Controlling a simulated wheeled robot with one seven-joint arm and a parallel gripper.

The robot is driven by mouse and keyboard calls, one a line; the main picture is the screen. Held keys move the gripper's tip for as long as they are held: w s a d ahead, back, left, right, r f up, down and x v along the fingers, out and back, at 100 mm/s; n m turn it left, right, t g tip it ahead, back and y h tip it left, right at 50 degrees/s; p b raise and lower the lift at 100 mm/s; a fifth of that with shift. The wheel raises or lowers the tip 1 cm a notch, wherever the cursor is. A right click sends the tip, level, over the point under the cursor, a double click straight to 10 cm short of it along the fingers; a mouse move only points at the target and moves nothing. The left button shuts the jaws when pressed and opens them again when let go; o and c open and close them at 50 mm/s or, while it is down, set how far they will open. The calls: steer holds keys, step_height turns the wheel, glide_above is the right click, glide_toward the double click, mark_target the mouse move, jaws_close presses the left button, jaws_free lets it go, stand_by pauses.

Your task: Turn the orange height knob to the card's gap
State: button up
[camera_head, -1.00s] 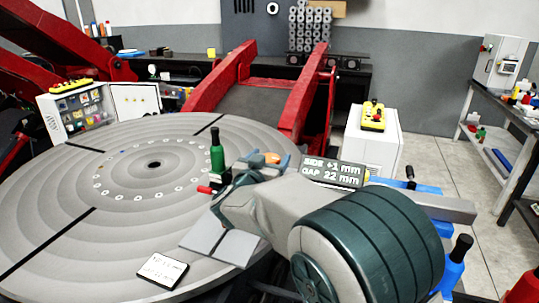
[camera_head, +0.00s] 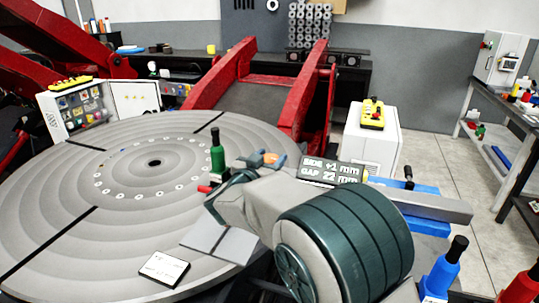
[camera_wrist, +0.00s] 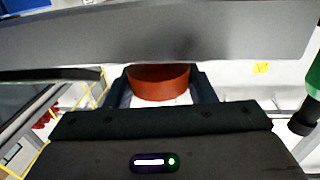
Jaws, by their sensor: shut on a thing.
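The orange height knob (camera_wrist: 160,84) shows in the wrist view as a short round drum under a wide grey bar. My gripper (camera_wrist: 160,90) has a dark finger on each side of it and is shut on it. The dark display (camera_head: 331,171) reads SIDE +1 mm and GAP 22 mm. The white card (camera_head: 164,268) lies on the round grey table (camera_head: 60,200) near its front edge; its writing is too small to read surely.
A green handle (camera_head: 217,158) stands upright left of my arm, with a red-tipped part (camera_head: 205,189) beside it. A grey bar (camera_head: 430,206) and blue block (camera_head: 425,225) lie to the right. Red arms (camera_head: 235,80) rise behind the table. Blue and red bottles stand at lower right.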

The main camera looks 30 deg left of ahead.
steer(key=h+p, duration=0.1)
steer(key=m+h+p, duration=0.1)
steer(key=m+h, duration=0.1)
steer(key=shift+r+h+p, duration=0.25)
steer(key=shift+h+p, duration=0.15)
steer(key=m+g+h+p, duration=0.1)
steer(key=m+h, duration=0.1)
steer(key=shift+f+h, duration=0.1)
steer(key=shift+h, duration=0.2)
steer(key=m+g+h, duration=0.1)
steer(key=h, duration=0.1)
steer(key=m+g+h, duration=0.1)
steer(key=m+h, duration=0.1)
steer(key=shift+f+m+g+h+p, duration=0.2)
steer(key=shift+m+g+h+p, duration=0.1)
steer(key=shift+g+p, duration=0.1)
steer(key=shift+m+g+h, duration=0.8)
steer(key=shift+h, duration=0.2)
steer(key=shift+r+m+g+h, duration=0.1)
steer(key=shift+m+g+h, duration=0.2)
steer(key=shift+g, duration=0.1)
steer(key=o, duration=1)
steer(key=shift+c, duration=0.2)
